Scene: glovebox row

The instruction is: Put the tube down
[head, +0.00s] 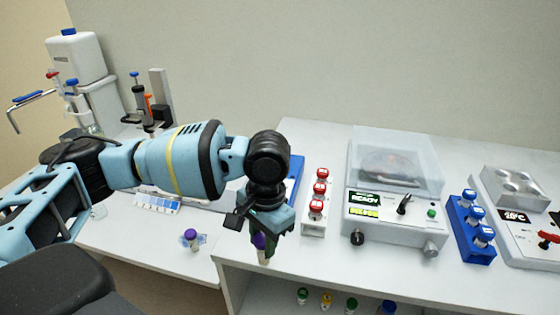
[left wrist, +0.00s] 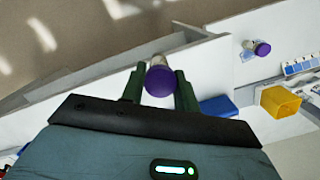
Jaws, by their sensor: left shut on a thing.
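My left gripper (head: 261,232) is shut on a purple-capped tube (head: 264,257), near the front edge of the white bench (head: 330,262). In the left wrist view the purple cap (left wrist: 160,81) sits between the two green fingers of the gripper (left wrist: 160,92). The tube's pale body shows below the fingers in the head view; whether its lower end touches anything cannot be told. A second purple-capped tube (head: 190,238) stands apart on the bench section to the left; it also shows in the left wrist view (left wrist: 258,48). My right gripper is not in view.
A white rack with red-capped tubes (head: 318,195), a clear-lidded READY machine (head: 385,215) and a blue rack (head: 473,240) stand to the right. A blue thing behind my gripper is partly hidden. Several coloured caps show on a lower shelf (head: 327,300).

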